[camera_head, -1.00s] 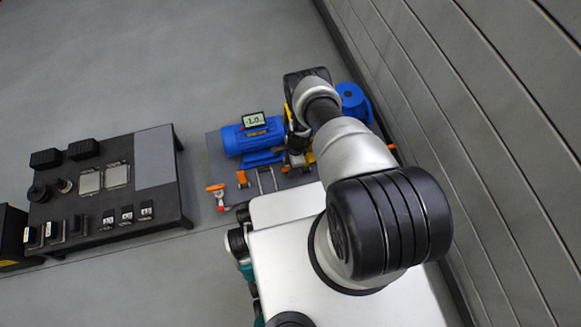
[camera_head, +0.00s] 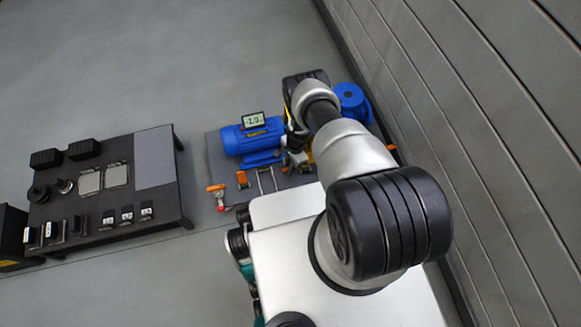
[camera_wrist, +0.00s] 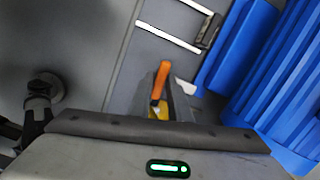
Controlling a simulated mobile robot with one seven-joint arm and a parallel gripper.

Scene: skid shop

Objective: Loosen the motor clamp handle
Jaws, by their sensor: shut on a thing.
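The blue motor (camera_head: 252,143) lies on a dark base plate (camera_head: 216,158) in the head view, and its ribbed side (camera_wrist: 285,75) fills the right of the wrist view. An orange clamp handle (camera_wrist: 161,78) stands beside the motor, with a yellow part at its foot. My gripper (camera_wrist: 160,104) is shut on this handle; its body covers the bottom of the wrist view and hides the lower clamp. In the head view my wrist and forearm largely hide the gripper and this handle.
Two other orange-handled clamps (camera_head: 216,190) (camera_head: 242,178) sit at the plate's front left. A blue pump (camera_head: 352,102) stands beyond my arm, near the panelled wall (camera_head: 480,130). A black table (camera_head: 75,205) with several parts stands left. The floor behind is clear.

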